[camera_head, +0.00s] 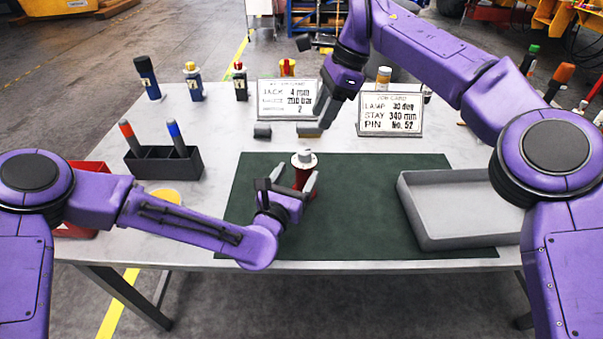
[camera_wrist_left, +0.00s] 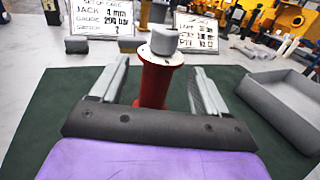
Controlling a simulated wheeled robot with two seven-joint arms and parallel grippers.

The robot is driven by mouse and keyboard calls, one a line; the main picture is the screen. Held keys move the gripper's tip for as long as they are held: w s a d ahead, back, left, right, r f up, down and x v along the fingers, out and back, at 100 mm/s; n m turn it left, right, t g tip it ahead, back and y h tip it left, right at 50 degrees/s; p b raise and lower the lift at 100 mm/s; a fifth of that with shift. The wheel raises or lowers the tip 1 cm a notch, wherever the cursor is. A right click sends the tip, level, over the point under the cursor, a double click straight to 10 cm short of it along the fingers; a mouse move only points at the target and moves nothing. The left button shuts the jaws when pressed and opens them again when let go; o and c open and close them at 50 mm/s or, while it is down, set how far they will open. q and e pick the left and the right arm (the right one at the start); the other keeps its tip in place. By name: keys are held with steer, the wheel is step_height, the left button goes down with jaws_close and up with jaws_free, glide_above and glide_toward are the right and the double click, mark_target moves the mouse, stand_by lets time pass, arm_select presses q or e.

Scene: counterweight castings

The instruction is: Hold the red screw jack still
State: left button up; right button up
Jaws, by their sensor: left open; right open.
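The red screw jack (camera_head: 303,172) stands upright on the dark green mat (camera_head: 375,205), with a pale round plate and a grey cap on top. In the left wrist view the red jack (camera_wrist_left: 156,84) rises between and just beyond the two fingers. My left gripper (camera_head: 292,181) is open around or just in front of the jack, with a visible gap on each side; I see no contact. My right gripper (camera_head: 319,113) is open above the table behind the mat, apart from the jack. The jack's lower part is hidden by my left gripper.
A grey tray (camera_head: 470,242) lies at the mat's right. A dark holder (camera_head: 163,165) with red and blue markers stands at left, near a red bin (camera_head: 88,167) partly behind my left arm. Two printed cards (camera_head: 286,99) and (camera_head: 390,115) and several bottles stand at the back.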

mark_target(301, 187)
arm_select(q)
step_height(301, 187, down, 6)
steer(key=shift+f, duration=0.2)
steer(key=x, duration=0.7)
steer(key=shift+w+d, duration=0.2)
steer(key=shift+w, duration=0.05)
steer(key=shift+a, duration=0.1)
